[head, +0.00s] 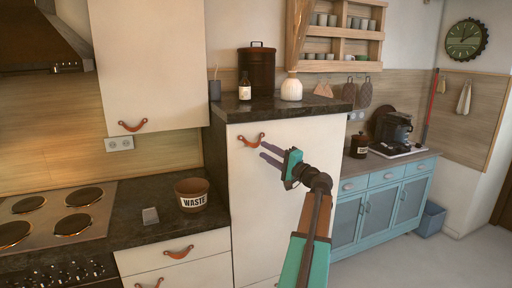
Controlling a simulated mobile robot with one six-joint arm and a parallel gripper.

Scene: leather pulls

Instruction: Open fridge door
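The tall cream door (262,215) under the dark counter block appears to be the fridge door. It looks closed, flush with its cabinet. A brown leather pull (251,141) hangs near its top left. My gripper (262,149) is in front of the door, just right of and slightly below the pull. Whether the fingertips touch the pull or door cannot be told from this view.
A dark worktop with a waste pot (192,194) and a hob (52,212) lies to the left. A canister (257,70), a bottle and a white vase stand on top of the fridge cabinet. A blue cabinet (384,207) is at right. Open floor shows at lower right.

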